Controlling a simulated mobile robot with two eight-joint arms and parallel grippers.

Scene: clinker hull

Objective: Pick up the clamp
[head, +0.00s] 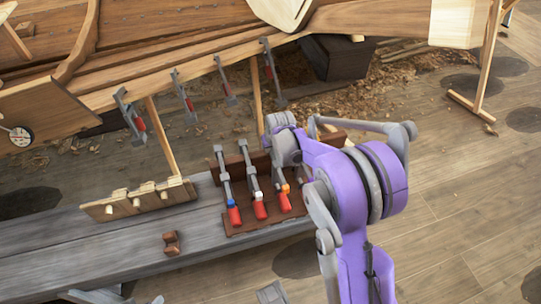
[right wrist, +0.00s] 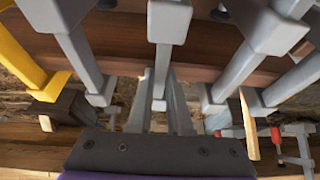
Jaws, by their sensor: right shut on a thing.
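One has a blue collar (head: 225,178), one a white collar (head: 251,172), and one an orange collar (head: 285,199). My right gripper (head: 284,145) is at the upper end of the orange-collared clamp, and its fingers hide that end. In the right wrist view, my right gripper (right wrist: 162,98) is shut on a clamp's grey bar (right wrist: 160,78), with a finger on each side. Neighbouring clamp bars stand close on both sides.
A wooden block with pegs (head: 140,199) and a small brown block (head: 172,243) are on the grey bench (head: 60,243). Several more clamps hang on the hull plank (head: 190,68) behind. A thin wooden post (head: 258,95) stands just behind the rack.

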